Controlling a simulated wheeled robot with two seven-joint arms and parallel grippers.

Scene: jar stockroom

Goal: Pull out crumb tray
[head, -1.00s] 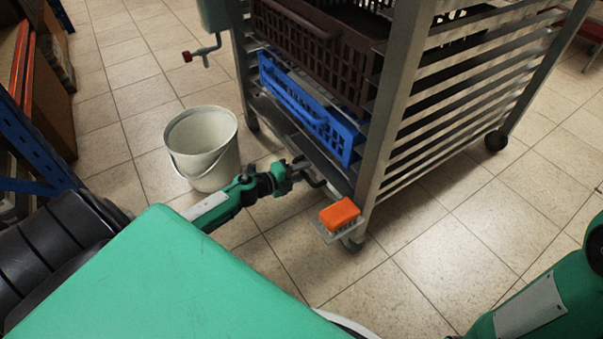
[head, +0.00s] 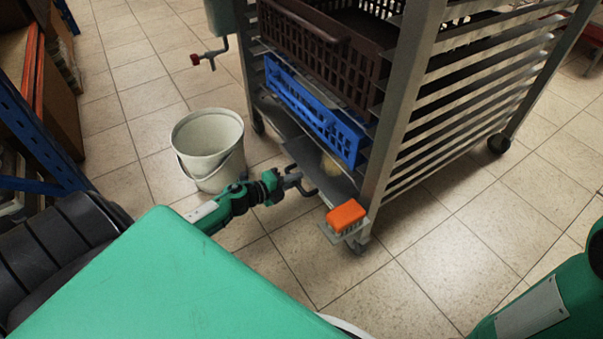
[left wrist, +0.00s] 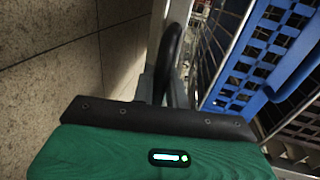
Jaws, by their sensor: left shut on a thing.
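The crumb tray (head: 285,122) is a flat grey sheet low in the metal rack, under the blue crate. Its front edge sticks out in front of the rack. A pale, roundish thing (head: 329,165) lies on it, partly hidden by the crate. My left gripper (head: 296,180) is at the tray's front and is shut on its dark handle (head: 308,192). In the left wrist view the black curved handle (left wrist: 170,55) stands between the fingers (left wrist: 160,88). My right gripper is out of view; only part of that arm shows at lower right.
The rack (head: 405,100) holds a blue crate (head: 350,141) and a brown crate (head: 312,45). An orange brush (head: 346,215) sits on a small ledge at the rack's near corner. A white bucket (head: 208,150) stands on the floor left of my left arm.

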